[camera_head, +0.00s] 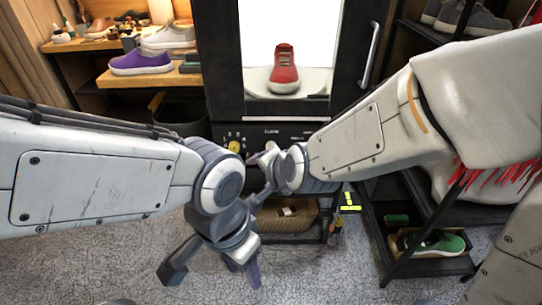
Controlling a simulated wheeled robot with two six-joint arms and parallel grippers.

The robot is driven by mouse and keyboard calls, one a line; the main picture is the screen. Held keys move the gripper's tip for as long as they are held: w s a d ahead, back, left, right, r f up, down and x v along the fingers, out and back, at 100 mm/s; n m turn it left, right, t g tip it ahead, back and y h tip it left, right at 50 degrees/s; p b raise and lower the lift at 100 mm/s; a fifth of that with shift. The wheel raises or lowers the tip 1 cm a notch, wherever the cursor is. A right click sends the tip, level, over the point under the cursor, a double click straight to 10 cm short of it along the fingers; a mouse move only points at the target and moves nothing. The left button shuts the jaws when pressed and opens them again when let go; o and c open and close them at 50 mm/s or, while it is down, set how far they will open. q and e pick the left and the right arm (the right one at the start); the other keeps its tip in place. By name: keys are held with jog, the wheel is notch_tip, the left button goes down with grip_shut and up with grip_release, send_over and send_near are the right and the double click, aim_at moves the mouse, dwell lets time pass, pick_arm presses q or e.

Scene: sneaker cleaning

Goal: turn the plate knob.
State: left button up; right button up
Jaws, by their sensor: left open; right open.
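A black control panel (285,134) with small markings runs below the lit cabinet. A round yellow knob (234,146) sits at its left end. I cannot tell which control is the plate knob, as my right arm covers part of the panel. My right gripper (262,160) is open in front of the panel, just right of the yellow knob; I cannot tell whether it touches anything. My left gripper (212,274) is open and empty, low over the carpet, in front of the cabinet.
A red sneaker (284,72) stands in the lit cabinet (258,30), which has a door handle (370,55) at its right. Shelves left hold a purple shoe (141,62). A green shoe (436,243) lies on a low rack at right. A woven basket (288,222) sits under the panel.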

jog(key=w+d+f+m+t+h+b, duration=0.1)
jog(key=w+f+m+t+h+b, duration=0.1)
jog(key=w+f+m+t+b, duration=0.55)
jog(key=w+d+f+m+t+h+b, duration=0.1)
jog(key=w+f+m+t+h+b, duration=0.15)
jog(key=m+b, duration=0.85)
pick_arm(q)
notch_tip(320, 180, down, 23)
jog(key=b, duration=0.1)
jog(key=shift+r, duration=0.15)
pick_arm(e)
jog(key=w+m, duration=0.1)
jog(key=w, duration=0.8)
jog(key=shift+w+a, duration=0.15)
jog(key=shift+w, duration=0.15)
grip_shut()
